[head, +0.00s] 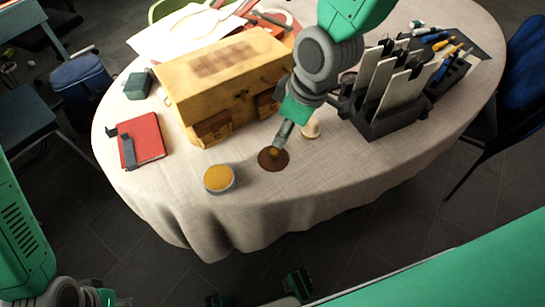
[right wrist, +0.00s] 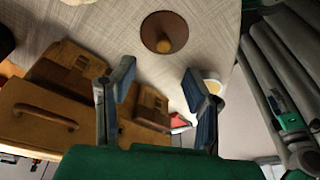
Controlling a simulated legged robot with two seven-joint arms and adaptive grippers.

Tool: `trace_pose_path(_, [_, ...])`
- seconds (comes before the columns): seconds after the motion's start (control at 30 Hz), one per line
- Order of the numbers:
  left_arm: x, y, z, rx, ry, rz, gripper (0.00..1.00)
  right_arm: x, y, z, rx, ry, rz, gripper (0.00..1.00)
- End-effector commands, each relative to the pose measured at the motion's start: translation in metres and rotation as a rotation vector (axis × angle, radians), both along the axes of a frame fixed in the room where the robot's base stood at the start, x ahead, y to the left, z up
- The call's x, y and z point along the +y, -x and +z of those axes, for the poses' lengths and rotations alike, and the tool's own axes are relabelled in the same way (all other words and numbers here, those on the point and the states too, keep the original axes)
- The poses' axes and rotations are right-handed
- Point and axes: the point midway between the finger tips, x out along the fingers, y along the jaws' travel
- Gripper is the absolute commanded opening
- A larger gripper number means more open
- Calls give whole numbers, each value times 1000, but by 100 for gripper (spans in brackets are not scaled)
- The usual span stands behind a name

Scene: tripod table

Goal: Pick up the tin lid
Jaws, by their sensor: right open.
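The tin lid appears to be the brown round disc with a small tan knob (head: 266,162), lying flat on the tablecloth near the front edge. It also shows at the top of the right wrist view (right wrist: 150,24). My right gripper (head: 281,137) reaches down from above, close to the lid's far side in the head view. In the right wrist view the jaws (right wrist: 160,88) stand apart with nothing between them, and the lid lies beyond the fingertips. A round tin with a yellow top (head: 219,178) stands left of the lid.
A wooden chest (head: 215,70) stands behind the lid, with a red book (head: 146,139) to its left. A dark rack with upright panels (head: 392,122) stands further right. The cloth in front of the lid is clear.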

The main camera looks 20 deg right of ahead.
Motion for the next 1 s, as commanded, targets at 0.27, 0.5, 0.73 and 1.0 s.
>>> trace_pose_path(0.27, [0, 0, -8, 0, 0, 0, 34, 8, -5, -37, 1, 1, 0, 42])
trace_pose_path(0.5, [0, 0, -14, 0, 0, 0, 34, 15, -7, -62, 2, 1, 0, 42])
trace_pose_path(0.73, [0, 0, -18, 0, 0, 0, 34, 22, -11, -87, -1, 1, 0, 42])
trace_pose_path(1.0, [0, 0, -18, 0, 0, 0, 34, 22, -12, -88, -1, 0, -1, 39])
